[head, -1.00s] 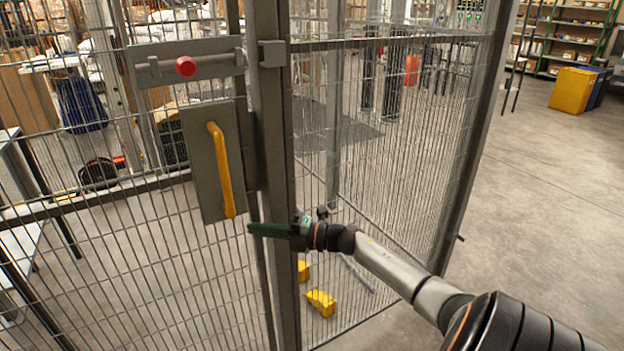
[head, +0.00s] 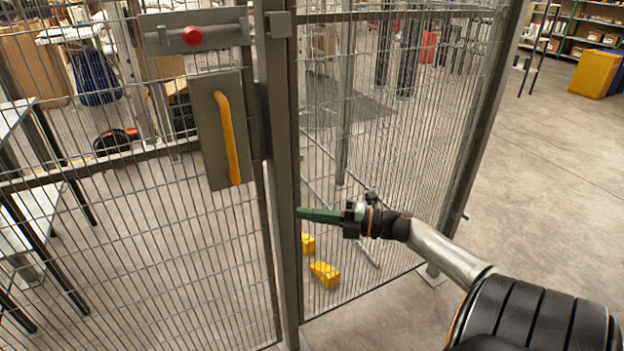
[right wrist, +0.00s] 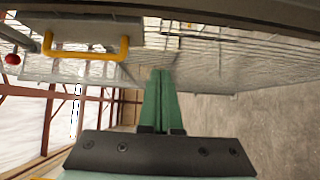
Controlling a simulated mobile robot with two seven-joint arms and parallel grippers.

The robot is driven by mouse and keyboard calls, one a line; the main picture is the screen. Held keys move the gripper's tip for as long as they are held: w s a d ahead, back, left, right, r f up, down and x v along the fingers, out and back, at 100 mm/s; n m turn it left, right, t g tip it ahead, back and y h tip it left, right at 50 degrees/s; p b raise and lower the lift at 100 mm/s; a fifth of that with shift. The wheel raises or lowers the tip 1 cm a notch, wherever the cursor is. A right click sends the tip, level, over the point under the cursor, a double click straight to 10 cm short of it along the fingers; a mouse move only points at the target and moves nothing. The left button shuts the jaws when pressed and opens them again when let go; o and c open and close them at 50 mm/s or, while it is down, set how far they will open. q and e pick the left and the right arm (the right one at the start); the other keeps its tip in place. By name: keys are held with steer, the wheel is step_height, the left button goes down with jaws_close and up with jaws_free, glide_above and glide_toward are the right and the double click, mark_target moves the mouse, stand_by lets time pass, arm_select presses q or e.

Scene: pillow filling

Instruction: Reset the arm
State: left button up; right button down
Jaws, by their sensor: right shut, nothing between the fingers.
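My right arm comes in from the lower right in the head view. Its green-fingered right gripper (head: 302,213) is shut and empty, pointing left beside the grey fence post (head: 285,190). In the right wrist view the two green fingers (right wrist: 158,75) lie together with nothing between them. A yellow door handle (head: 228,138) on a grey plate sits left of the post, apart from the gripper; it also shows in the right wrist view (right wrist: 84,54). Above it is a grey latch bolt with a red knob (head: 193,36). My left gripper is not in view.
Wire mesh fence panels stand on both sides of the post. Yellow blocks (head: 325,274) lie on the floor behind the mesh. A white table (head: 15,117) stands behind the fence at left. Open concrete floor (head: 540,190) lies to the right, with a yellow bin (head: 595,74) farther back.

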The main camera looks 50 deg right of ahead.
steer(key=shift+s+d, duration=0.1)
steer(key=shift+s, duration=0.2)
steer(key=s+a+f+m+h+p, duration=0.35)
steer(key=a+f+m, duration=0.25)
steer(key=m, duration=0.2)
steer(key=s+a+f+m+h+p, duration=0.3)
steer(key=a+f+m+h, duration=0.15)
steer(key=a+m, duration=0.2)
steer(key=s+a+f+m+g+p, duration=0.1)
steer(key=s+a+m+g, duration=0.1)
steer(key=a, duration=0.3)
steer(key=s+a+f+m+g+p, duration=0.1)
steer(key=s+a+f+m+g, duration=0.1)
steer(key=s+a+m, duration=0.1)
steer(key=s+a+f+m+g+y, duration=0.1)
steer(key=s+a+f+m+g, duration=0.1)
steer(key=s+a, duration=0.3)
steer(key=shift+a+f+m+p, duration=0.2)
steer(key=shift+a+m+p, duration=0.2)
steer(key=shift+a, duration=0.75)
